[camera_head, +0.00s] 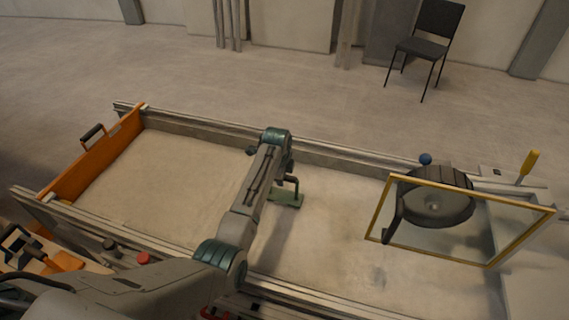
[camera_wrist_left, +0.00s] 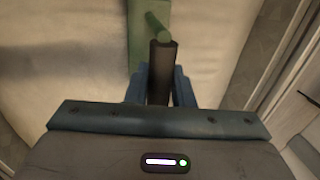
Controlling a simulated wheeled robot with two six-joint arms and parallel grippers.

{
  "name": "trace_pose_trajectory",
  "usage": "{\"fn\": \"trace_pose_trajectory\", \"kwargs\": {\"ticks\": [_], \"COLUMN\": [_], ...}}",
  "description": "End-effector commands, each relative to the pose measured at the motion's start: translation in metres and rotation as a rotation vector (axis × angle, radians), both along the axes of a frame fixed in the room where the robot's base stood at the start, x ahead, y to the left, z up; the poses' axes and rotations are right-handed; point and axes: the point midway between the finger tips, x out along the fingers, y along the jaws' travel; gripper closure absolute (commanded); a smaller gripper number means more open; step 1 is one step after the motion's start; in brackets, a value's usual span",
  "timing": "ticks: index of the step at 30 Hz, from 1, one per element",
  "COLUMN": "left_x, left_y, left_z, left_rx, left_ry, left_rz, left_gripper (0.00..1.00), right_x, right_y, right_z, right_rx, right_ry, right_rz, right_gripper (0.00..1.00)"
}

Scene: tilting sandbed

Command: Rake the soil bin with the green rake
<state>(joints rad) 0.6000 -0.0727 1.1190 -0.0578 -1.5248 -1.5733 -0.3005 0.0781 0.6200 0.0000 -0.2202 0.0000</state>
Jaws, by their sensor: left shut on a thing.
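The soil bin (camera_head: 150,185) is a long bed of pale, mostly smooth soil running across the head view. The green rake (camera_head: 287,197) has a flat green head and a dark handle, and is over the bin's middle near the far wall. My left gripper (camera_head: 288,180) is shut on the rake's handle. In the left wrist view the gripper's blue fingers (camera_wrist_left: 160,88) close around the dark handle, with the green rake head (camera_wrist_left: 148,45) beyond them. Whether the head touches the soil is unclear. My right gripper is not in view.
An orange end board (camera_head: 100,155) with a black handle closes the bin's left end. A yellow-framed clear panel (camera_head: 470,225) and a dark wheel (camera_head: 437,205) stand over the right part. A red knob (camera_head: 143,258) sits on the near rail. A chair (camera_head: 425,45) stands far behind.

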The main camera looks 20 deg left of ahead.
Motion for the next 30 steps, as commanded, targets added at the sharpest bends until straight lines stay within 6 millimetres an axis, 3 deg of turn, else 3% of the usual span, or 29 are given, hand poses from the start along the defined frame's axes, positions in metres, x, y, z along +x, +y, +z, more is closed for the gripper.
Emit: {"fn": "trace_pose_trajectory", "kwargs": {"ticks": [8, 30], "left_x": [-0.034, -0.123], "left_y": [0.001, 0.004], "left_z": [0.004, 0.002], "left_rx": [0.000, -0.001], "left_ry": [-0.001, 0.000], "left_rz": [0.000, 0.001], "left_gripper": [1.00, 1.00], "right_x": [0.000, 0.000], "right_y": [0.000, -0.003], "right_z": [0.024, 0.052], "right_rx": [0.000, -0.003], "right_ry": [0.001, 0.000], "right_rz": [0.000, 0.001], "right_gripper": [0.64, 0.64]}}
